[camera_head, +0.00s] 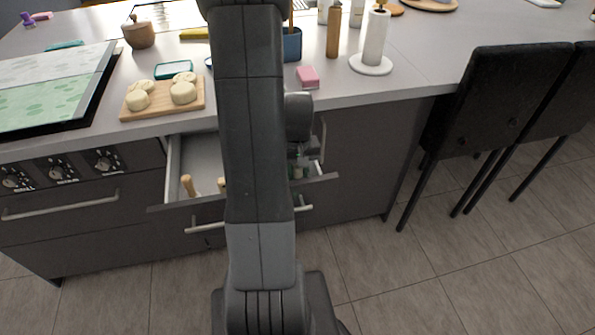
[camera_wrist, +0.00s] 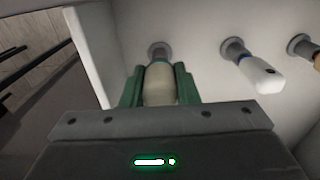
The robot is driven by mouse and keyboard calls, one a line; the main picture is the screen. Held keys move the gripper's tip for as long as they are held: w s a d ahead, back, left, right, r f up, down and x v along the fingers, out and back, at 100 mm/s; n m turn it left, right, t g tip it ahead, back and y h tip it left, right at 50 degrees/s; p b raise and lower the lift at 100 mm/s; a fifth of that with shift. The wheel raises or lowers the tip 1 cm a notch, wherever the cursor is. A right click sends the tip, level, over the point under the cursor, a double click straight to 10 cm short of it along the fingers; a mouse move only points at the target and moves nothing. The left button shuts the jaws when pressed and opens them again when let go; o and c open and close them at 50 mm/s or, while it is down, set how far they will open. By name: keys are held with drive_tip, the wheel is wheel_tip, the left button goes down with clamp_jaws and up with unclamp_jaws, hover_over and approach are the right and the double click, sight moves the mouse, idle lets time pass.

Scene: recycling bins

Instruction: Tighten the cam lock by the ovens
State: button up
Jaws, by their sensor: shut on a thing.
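My gripper (camera_wrist: 159,78) has green fingers, one on each side of a cream handle (camera_wrist: 160,88), and is shut on it. The handle's far end meets a grey round collar on a pale surface, and the fingers hide part of it. I cannot tell if this is the cam lock or how far it is turned. In the head view, my arm reaches over an open drawer (camera_head: 200,158) in the grey island, right of the oven knobs (camera_head: 62,169). My gripper there is mostly hidden behind my arm.
A white handle (camera_wrist: 262,76) in a grey collar stands to the right, with another collar (camera_wrist: 300,45) beyond. Short wooden handles (camera_head: 188,186) stand in the drawer's left part. The countertop holds a board of pale rounds (camera_head: 160,98). Black chairs (camera_head: 490,105) stand right; floor before them is clear.

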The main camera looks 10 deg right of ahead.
drive_tip(key=shift+r+p, duration=1.5)
drive_tip(key=shift+r, duration=0.7)
